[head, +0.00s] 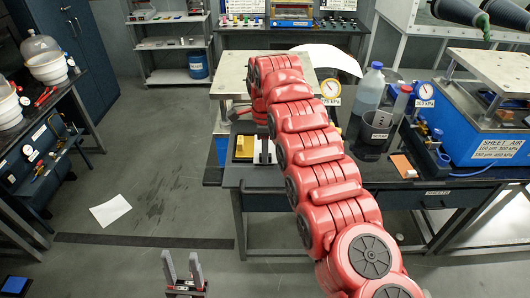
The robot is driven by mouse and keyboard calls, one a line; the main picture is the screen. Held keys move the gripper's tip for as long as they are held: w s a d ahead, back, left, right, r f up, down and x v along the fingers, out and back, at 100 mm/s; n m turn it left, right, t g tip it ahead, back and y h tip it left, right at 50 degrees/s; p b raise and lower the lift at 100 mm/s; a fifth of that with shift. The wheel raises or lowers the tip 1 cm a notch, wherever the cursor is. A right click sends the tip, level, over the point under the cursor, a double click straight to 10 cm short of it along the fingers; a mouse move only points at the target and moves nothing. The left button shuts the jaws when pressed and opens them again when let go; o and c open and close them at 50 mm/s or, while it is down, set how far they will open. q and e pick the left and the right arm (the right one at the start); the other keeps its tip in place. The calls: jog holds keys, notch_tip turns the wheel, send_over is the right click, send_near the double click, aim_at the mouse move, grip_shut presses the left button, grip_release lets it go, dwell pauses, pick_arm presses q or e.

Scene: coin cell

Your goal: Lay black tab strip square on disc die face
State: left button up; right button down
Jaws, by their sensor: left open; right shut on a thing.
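My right arm, red, reaches from the lower right to the press on the middle bench. I cannot pick out the black tab strip or the disc die face clearly; the arm and the press's pale top plate (229,82) cover part of that area. My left gripper (183,273) is open and empty at the bottom, over the floor, away from the bench.
On the bench right of my arm stand a dark beaker (374,133), a blue-grey bottle (369,90), an orange pad (403,165) and a blue sheet-air unit (470,135). A round gauge (331,88) is behind the arm. White paper (110,210) lies on open floor at left.

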jog(key=shift+f, duration=0.15)
jog(key=c, duration=0.7)
grip_release()
notch_tip(320, 180, up, 7)
jog(key=p, duration=0.7)
dwell(0.3)
